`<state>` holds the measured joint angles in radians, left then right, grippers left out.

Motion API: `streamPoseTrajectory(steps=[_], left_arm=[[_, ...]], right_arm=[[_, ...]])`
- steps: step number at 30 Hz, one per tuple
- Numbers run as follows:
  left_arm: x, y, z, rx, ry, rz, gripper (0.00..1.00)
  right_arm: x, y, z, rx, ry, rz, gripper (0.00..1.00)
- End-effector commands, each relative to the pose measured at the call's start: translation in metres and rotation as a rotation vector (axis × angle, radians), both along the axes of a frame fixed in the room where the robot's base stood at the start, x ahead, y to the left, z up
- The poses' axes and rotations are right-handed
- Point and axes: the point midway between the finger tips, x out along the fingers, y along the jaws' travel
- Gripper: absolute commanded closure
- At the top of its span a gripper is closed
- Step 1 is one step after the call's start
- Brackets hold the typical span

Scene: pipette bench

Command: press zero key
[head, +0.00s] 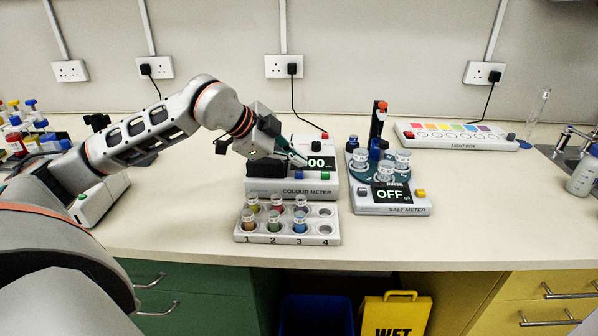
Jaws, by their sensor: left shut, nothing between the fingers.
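The colour meter (293,191) stands on the bench, with its lit display (321,163) partly covered by my gripper and showing "00". A blue key (298,176) and a green key (325,176) sit on its front below the display, and a red button (324,136) sits at its back right. No lettering on the keys is readable, so I cannot tell which is the zero key. My left gripper (299,158) is shut and empty, with its fingertips over the meter just left of the display. Whether they touch it is not clear. My right gripper is out of view.
A numbered vial rack (325,240) stands in front of the colour meter. The salt meter (404,207) with its vial carousel reads "OFF" to the right. A light box (457,144) lies behind it. Bench space at the right front is clear.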

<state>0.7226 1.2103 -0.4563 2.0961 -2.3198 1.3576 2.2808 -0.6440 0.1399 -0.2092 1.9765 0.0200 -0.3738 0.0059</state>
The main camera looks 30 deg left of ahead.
Motion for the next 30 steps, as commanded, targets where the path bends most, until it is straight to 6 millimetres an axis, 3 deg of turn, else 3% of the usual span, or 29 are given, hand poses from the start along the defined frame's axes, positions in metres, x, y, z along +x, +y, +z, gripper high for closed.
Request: streamPoseTrajectory(steps=[22,30], left_arm=[[0.000,0.000,0.059,-0.001,-0.003,0.000,1.00],[0.000,0.000,0.060,0.000,0.000,0.000,1.00]], right_arm=[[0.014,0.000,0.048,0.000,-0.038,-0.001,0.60],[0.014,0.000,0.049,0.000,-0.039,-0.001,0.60]])
